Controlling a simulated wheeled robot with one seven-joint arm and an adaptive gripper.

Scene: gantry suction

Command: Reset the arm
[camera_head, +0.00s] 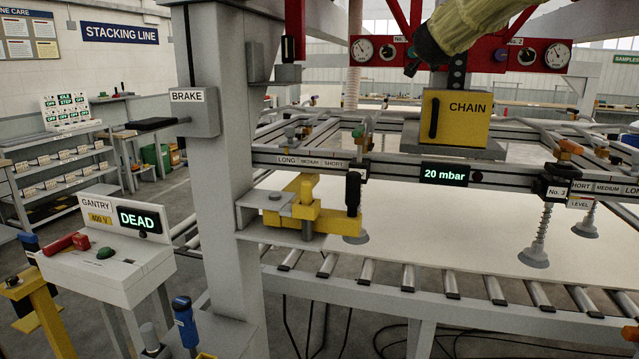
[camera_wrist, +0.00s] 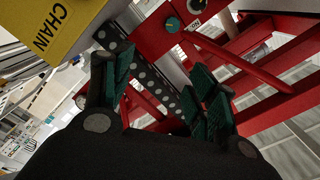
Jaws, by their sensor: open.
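My arm (camera_head: 472,25), in a yellowish sleeve, reaches in from the top right of the head view. My gripper (camera_head: 412,66) is at its end, beside the red gauge panel and just above and left of the yellow CHAIN box (camera_head: 460,118). In the wrist view my gripper (camera_wrist: 163,72) is open, with dark green finger pads apart and nothing held between them. Beyond the fingers run a dark perforated strip (camera_wrist: 150,78) and red frame bars (camera_wrist: 265,80). The CHAIN box also shows at the upper left there (camera_wrist: 50,30).
The red gauge panel (camera_head: 535,55) is close to my gripper. Below lies the suction frame with a 20 mbar display (camera_head: 444,174), over a pale sheet (camera_head: 440,235) on rollers. A grey post (camera_head: 222,150) stands left. The GANTRY console (camera_head: 105,265) reads DEAD.

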